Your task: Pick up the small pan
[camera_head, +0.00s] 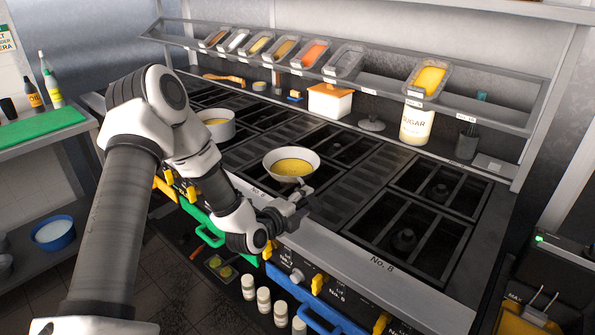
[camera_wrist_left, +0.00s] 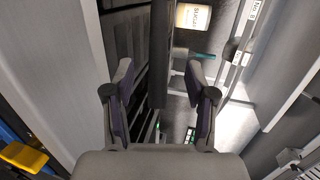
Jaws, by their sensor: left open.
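The small pan (camera_head: 291,178) is a round, light-coloured pan with yellow contents, resting on the stove (camera_head: 375,165) near its front edge. A short handle seems to point from it toward my left gripper. My left gripper (camera_head: 300,204) is just in front of the pan, over the stove's front edge. In the left wrist view my left gripper (camera_wrist_left: 160,95) has its two fingers spread apart. I cannot make out the pan in that view, and whether the handle is between the fingers cannot be told. My right gripper is in neither view.
A shelf with several food trays (camera_head: 428,78) runs above the back. A sugar container (camera_head: 416,125) and a white box (camera_head: 329,102) stand behind. The right burners are clear.

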